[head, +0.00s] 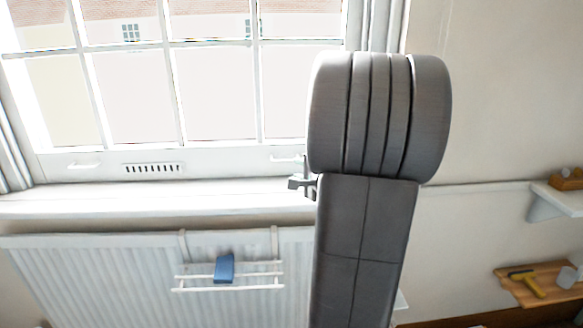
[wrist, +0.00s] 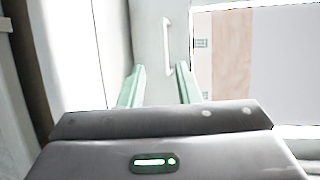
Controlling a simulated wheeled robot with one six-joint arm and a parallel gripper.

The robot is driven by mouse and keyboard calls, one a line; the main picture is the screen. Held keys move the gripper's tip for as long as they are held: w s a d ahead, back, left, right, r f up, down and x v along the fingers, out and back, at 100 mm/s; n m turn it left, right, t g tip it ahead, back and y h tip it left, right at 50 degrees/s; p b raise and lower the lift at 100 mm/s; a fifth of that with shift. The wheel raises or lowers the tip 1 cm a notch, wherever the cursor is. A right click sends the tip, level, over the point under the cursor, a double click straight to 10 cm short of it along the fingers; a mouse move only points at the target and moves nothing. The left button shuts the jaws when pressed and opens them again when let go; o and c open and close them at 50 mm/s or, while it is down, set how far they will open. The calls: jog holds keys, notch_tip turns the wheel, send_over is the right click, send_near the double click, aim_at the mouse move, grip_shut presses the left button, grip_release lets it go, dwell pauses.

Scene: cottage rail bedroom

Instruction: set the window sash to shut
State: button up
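The white window sash (head: 153,182) has a grid of panes and a bottom rail close above the sill. I cannot tell whether a gap remains under it. A pull handle (head: 84,165) sits on the left of the rail and another handle (head: 285,158) on the right, partly behind my arm. My gripper (head: 302,185) shows beside the arm, just below the right handle. In the wrist view its two pale green fingers (wrist: 160,68) are apart and empty. A white handle (wrist: 167,45) lies just beyond the fingertips, in line with the space between them.
The white sill (head: 130,205) runs beneath the sash. Below it a radiator (head: 80,275) carries a rack (head: 230,289) with a blue item (head: 224,268). At right are a small wall shelf (head: 560,198) and a wooden surface (head: 550,285) with a hammer (head: 528,284).

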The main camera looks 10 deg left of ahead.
aim_at(286, 161)
jog(key=shift+v, duration=2.1)
jog(key=shift+w+f, duration=0.1)
jog(key=x, duration=1.3)
jog(key=shift+w+a+p, duration=0.2)
jog(key=shift+a+p, duration=0.1)
jog(key=shift+p, duration=0.05)
jog(key=shift+w+r, duration=0.1)
jog(key=shift+r, duration=0.3)
